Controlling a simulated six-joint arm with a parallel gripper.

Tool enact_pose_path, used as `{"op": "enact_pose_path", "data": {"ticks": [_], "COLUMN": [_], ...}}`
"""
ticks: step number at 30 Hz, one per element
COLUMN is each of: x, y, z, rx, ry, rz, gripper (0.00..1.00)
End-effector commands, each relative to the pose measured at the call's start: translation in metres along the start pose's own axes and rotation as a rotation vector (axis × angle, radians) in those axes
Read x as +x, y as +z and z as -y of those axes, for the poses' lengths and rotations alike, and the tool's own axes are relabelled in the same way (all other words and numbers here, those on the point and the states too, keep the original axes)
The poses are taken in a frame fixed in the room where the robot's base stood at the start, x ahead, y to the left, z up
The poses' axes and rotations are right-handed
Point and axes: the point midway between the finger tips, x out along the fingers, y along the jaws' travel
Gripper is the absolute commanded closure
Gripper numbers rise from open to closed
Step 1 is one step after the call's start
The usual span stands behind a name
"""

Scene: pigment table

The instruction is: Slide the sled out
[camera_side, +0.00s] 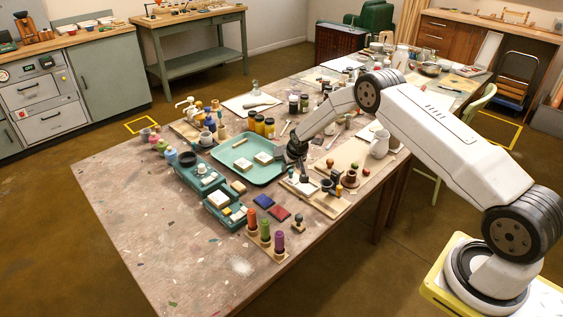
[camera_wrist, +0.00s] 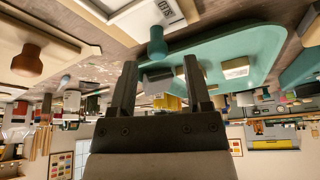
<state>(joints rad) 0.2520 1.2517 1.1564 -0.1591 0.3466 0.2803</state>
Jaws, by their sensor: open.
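My gripper (camera_side: 292,152) is at the right edge of a teal tray (camera_side: 240,172) in the side view. In the wrist view, which looks upside down, my gripper (camera_wrist: 160,66) is open, with its two dark fingers apart. A small grey block (camera_wrist: 157,80) and a teal knob (camera_wrist: 157,43) show between and beyond the fingers; I cannot tell whether either is touched. The teal tray also shows in the wrist view (camera_wrist: 225,42), with pale blocks on it.
Wooden boards with stamps (camera_side: 318,203) stand right of the tray. Teal boxes (camera_side: 222,212), red and blue pads (camera_side: 279,213) and coloured rollers (camera_side: 265,232) are in front. Jars (camera_side: 259,125) stand behind. The table's left front (camera_side: 150,220) is mostly clear.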

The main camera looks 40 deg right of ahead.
Motion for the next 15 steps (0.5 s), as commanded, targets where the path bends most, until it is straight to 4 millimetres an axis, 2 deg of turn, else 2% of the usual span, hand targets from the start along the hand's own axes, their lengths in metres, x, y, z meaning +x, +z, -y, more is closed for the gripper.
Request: {"op": "enact_pose_path", "data": {"ticks": [15], "x": [-0.052], "y": [-0.001], "z": [0.001], "rx": [-0.001], "ry": [-0.001], "rz": [-0.003], "gripper": [0.37]}}
